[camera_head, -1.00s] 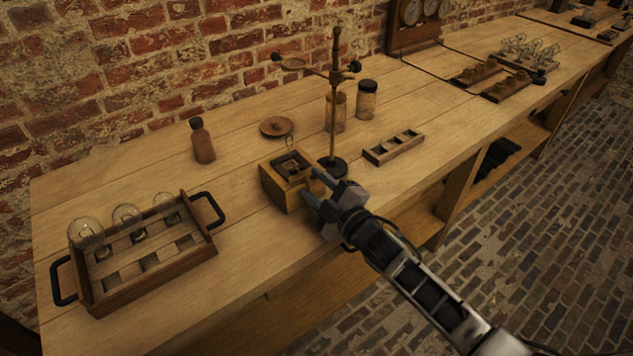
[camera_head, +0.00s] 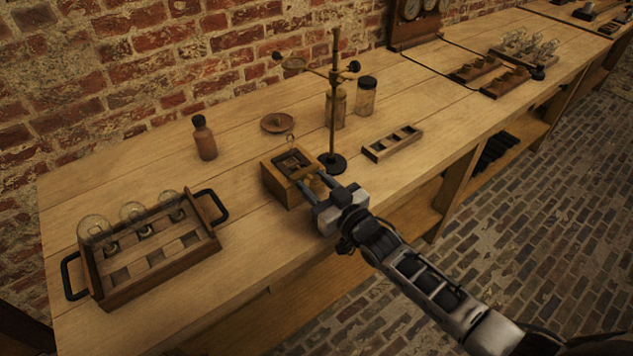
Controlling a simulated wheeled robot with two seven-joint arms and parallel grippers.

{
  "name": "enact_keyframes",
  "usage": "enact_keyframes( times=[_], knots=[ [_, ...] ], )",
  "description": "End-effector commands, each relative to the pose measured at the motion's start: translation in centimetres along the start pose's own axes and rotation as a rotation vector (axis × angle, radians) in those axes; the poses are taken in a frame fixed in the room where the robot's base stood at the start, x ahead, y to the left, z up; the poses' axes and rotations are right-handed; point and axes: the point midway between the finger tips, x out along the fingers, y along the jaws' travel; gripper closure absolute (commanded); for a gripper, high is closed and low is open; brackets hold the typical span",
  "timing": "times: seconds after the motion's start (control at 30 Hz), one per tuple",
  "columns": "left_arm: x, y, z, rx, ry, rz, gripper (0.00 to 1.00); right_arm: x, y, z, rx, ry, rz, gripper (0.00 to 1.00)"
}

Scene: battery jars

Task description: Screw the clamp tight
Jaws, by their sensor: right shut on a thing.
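A small wooden box (camera_head: 283,190) with an open top stands on the bench near its front edge, left of a brass stand. A small brass piece (camera_head: 317,183), apparently the clamp's screw, shows at the box's right side. My right gripper (camera_head: 317,187) comes in from the lower right, with its two fingers on either side of the brass piece, shut on it. The fingers partly hide it, so its thread and how far it is turned cannot be seen. My left gripper is not in view.
The brass stand (camera_head: 334,110) on a dark round base rises close behind my right gripper. A brown bottle (camera_head: 204,139), two jars and a slotted wooden rack (camera_head: 393,143) are nearby. Bench between tray and box is clear.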

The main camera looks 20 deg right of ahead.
Motion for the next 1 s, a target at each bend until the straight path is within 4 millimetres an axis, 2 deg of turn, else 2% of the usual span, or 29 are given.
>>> enact_keyframes(
  times=[1.0],
  knots=[
    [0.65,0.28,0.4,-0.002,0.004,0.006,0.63,-0.06,-0.09,0.24,0.965,-0.003,0.0,0.85]
  ],
)
